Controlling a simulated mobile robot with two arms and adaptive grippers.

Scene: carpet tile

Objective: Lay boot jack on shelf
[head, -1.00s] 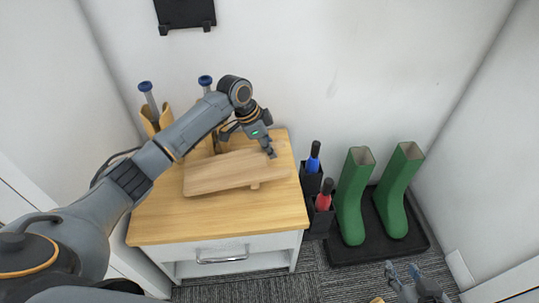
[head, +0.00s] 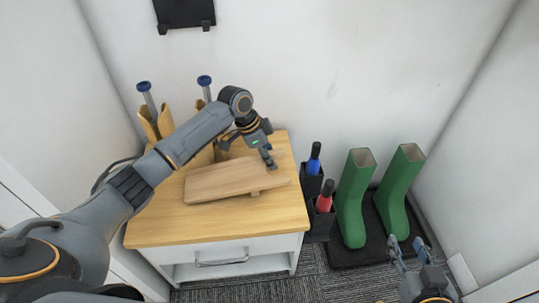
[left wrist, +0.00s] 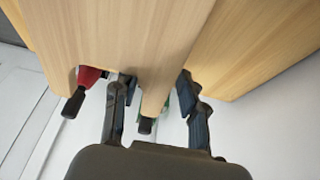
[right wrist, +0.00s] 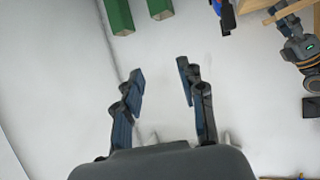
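The boot jack (head: 225,181) is a pale wooden board lying at a slant on the wooden top of the white cabinet (head: 160,228). My left gripper (head: 268,160) is at its right end. In the left wrist view, its fingers (left wrist: 153,84) stand apart on either side of a narrow wooden part, with gaps showing, so it looks open. The cabinet has an open lower shelf space (head: 235,265) below its drawer. My right gripper (head: 406,244) is open and empty in front of the green boots; its parted fingers (right wrist: 160,72) show in the right wrist view.
Green boots (head: 351,195) stand on a black tray (head: 345,258). Black holders with a blue-handled tool (head: 313,160) and a red-handled tool (head: 326,195) are beside the cabinet. Wooden pieces with blue-topped rods (head: 147,98) stand behind the board. A black fixture (head: 185,14) is on the wall.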

